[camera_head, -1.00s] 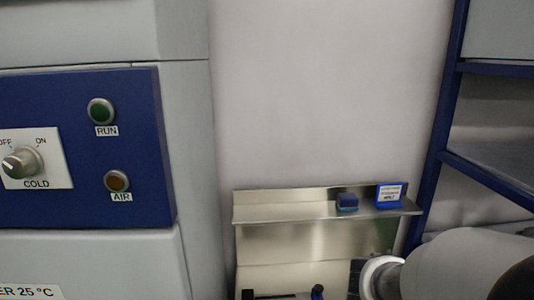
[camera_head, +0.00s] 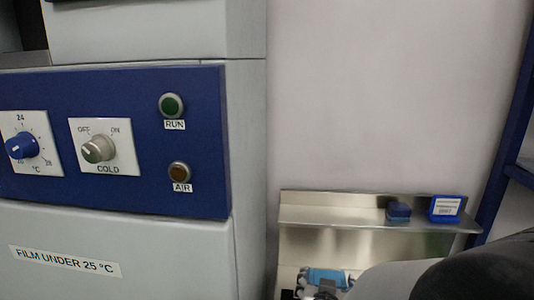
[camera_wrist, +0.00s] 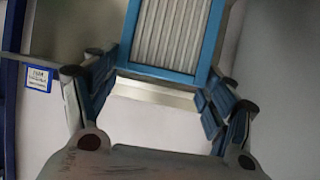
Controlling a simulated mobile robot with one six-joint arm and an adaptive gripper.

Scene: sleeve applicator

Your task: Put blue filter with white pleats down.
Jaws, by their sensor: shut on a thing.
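The blue filter with white pleats (camera_wrist: 180,35) fills the upper middle of the wrist view, its blue frame and white ribs facing me. My gripper (camera_wrist: 163,90) has a blue-padded finger on each side and is shut on the filter near its lower end. The filter's far end is cut off by the top of the picture. In the head view my arm covers the lower right. A light-blue and dark shape shows at the bottom edge there; I cannot tell whether it is the filter or part of my gripper.
A metal ledge (camera_head: 340,218) on the wall holds a small dark-blue block (camera_head: 399,212) and a blue-framed label card (camera_head: 446,207). A grey machine with a blue control panel (camera_head: 205,140) stands at left. A blue rack post (camera_head: 505,120) stands at right.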

